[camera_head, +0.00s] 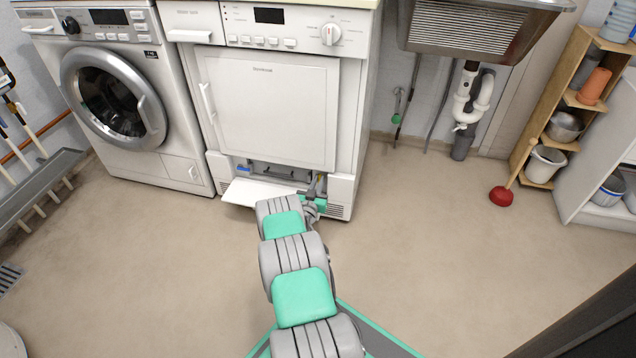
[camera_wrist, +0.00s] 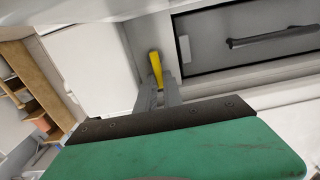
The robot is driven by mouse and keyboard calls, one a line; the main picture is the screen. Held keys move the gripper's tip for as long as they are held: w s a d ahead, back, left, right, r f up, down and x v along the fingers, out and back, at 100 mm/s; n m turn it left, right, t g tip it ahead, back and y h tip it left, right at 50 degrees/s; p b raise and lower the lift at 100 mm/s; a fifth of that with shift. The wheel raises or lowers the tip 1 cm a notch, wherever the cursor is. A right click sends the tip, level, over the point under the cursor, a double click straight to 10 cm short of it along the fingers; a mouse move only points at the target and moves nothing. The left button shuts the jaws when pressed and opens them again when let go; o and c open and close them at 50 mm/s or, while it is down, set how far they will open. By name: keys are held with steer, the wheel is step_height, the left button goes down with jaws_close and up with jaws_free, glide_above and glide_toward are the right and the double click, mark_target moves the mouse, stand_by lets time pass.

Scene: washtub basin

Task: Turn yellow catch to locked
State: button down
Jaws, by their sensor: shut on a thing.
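The yellow catch (camera_wrist: 156,66) shows in the wrist view as a small yellow lever standing up beside a grey panel with a dark handle (camera_wrist: 275,37). My gripper (camera_wrist: 157,88) is shut on the catch, with its grey fingers around the lower part, which they hide. In the head view my gripper (camera_head: 317,186) reaches into the low opening at the bottom right of the white dryer (camera_head: 268,110). The catch is too small to make out clearly there. I cannot tell from these frames which position the catch is in.
A white flap (camera_head: 258,192) hangs open at the dryer's base, left of my gripper. A washing machine (camera_head: 118,100) stands to the left. A red plunger (camera_head: 502,195) and a wooden shelf (camera_head: 545,120) stand to the right. The floor in front is clear.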

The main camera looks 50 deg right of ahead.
stand_by(0.4)
steer(key=shift+w+a+f+n, duration=0.1)
steer(key=shift+w+n, duration=0.1)
steer(key=shift+n, duration=0.8)
steer(key=shift+w+a+f+n, duration=0.1)
steer(key=shift+w+n, duration=0.1)
steer(key=shift+n, duration=0.8)
steer(key=shift+w+a+f+n, duration=0.1)
steer(key=shift+w+n, duration=0.1)
steer(key=shift+n, duration=0.8)
steer(key=c, duration=1.7)
jaws_free()
steer(key=shift+c, duration=0.2)
steer(key=shift+o, duration=1.3)
steer(key=shift+w, duration=0.1)
steer(key=p+v, duration=0.3)
steer(key=v, duration=0.5)
steer(key=shift+r, duration=0.1)
